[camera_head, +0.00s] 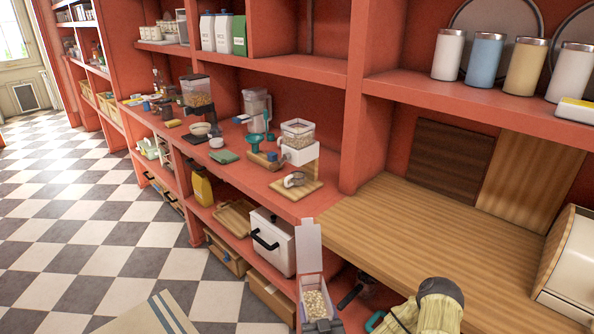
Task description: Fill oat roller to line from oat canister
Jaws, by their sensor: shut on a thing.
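The oat roller looks to be the white machine (302,153) with a clear hopper (297,133) on the red counter, in the middle of the view. Some grain shows in the hopper; I cannot make out a fill line. A white open container (310,247) with its lid flap standing up is at the bottom centre, with pale flakes or grains inside; it appears to be the oat canister. My gripper (323,326) shows as a grey piece at the bottom edge, shut on this container. Its fingers are mostly cut off by the frame. The container is in front of and below the roller.
A wooden board (296,188) with a small metal scoop or cup lies before the roller. A teal funnel (254,141) and a clear jug (256,108) stand to its left. A straw-coloured object (437,305) is at the bottom right.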

